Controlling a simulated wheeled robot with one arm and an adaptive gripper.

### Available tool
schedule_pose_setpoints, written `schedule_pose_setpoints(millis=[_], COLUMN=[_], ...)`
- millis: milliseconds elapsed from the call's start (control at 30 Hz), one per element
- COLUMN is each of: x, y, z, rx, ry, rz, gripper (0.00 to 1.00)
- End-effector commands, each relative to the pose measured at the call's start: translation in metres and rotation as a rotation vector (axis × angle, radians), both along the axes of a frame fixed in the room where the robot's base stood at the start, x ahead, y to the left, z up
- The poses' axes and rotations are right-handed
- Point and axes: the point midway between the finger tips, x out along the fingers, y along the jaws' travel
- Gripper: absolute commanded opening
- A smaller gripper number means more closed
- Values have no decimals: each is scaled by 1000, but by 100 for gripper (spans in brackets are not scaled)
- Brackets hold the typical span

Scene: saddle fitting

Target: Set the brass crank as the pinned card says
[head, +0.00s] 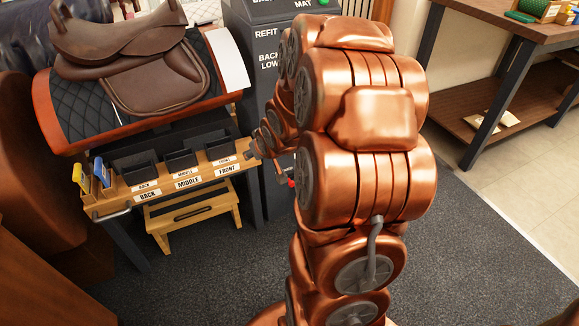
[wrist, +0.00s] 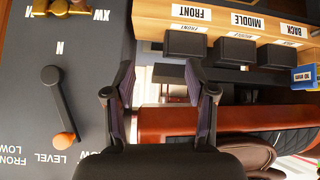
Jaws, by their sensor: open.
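The brass crank (wrist: 62,8) shows only in part at the top left edge of the wrist view, on a dark panel (wrist: 25,85). Upside-down letters N and XW are beside it. Below it on the panel is a dark lever (wrist: 60,100) with an orange knob, its knob end near the word LEVEL. My gripper (wrist: 160,72) is open and empty, to the right of the panel and touching nothing that I can see. In the head view my arm hides the gripper and most of the grey cabinet (head: 250,70). I cannot make out the pinned card.
A wooden rack (head: 110,205) with bins marked BACK, MIDDLE and FRONT stands left of the cabinet. A brown saddle (head: 130,45) is behind it, a step stool (head: 195,215) below. A workbench (head: 520,35) is at right. Floor between is clear.

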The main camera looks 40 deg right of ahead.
Motion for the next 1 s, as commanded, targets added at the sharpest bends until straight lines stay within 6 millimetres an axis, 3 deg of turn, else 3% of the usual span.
schedule_pose_setpoints(millis=[33, 100, 300, 533, 767, 1000], x=[5, 14, 30, 28, 11, 4], y=[-13, -29, -73, -123, -159, -173], z=[-33, -53, -105, -157, -183, -185], rx=[3, 1, 0, -3, -13, -23], ry=[-39, -107, -315, -563, -767, -851], rz=[-11, -18, -52, -111, -175, -201], gripper=[56, 56, 56, 56, 56, 56])
